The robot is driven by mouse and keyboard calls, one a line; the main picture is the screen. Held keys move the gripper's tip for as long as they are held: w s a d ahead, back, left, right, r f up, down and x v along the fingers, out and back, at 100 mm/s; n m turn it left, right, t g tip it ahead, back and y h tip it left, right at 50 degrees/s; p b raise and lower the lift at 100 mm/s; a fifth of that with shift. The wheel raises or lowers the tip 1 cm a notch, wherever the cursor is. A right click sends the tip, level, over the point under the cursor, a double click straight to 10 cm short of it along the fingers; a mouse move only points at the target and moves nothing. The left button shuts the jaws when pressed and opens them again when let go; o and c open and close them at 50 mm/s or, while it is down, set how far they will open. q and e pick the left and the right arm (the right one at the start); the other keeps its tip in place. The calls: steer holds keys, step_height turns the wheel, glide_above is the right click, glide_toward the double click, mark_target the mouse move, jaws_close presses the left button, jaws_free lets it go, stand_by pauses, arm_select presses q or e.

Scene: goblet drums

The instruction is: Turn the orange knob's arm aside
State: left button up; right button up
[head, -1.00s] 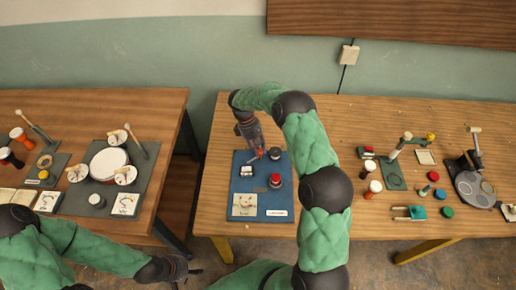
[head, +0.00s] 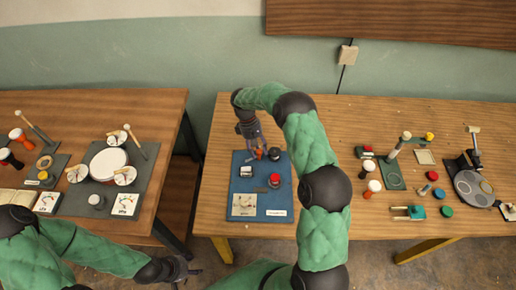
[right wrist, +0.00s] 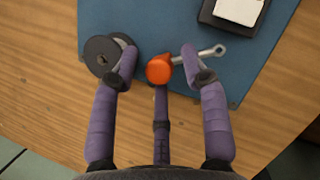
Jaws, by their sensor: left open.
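The orange knob (right wrist: 159,69) sits between the spread fingers of my right gripper (right wrist: 160,58) in the right wrist view. My right gripper is open. In the head view the orange knob (head: 259,154) shows small at the back of the blue board (head: 240,186), just below my right gripper (head: 255,146). My left gripper (head: 184,269) is open and empty, in front of the gap between the tables.
A dark round spool-like part (right wrist: 103,55) lies by the left finger. A black block with a white top (right wrist: 238,8) stands on the board beyond the arm. A red-topped knob (head: 274,180) is nearer the front. Bare wood lies left of the board.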

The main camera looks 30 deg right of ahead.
steer(key=shift+w, duration=0.1)
steer(key=v, duration=1.2)
stand_by(0.4)
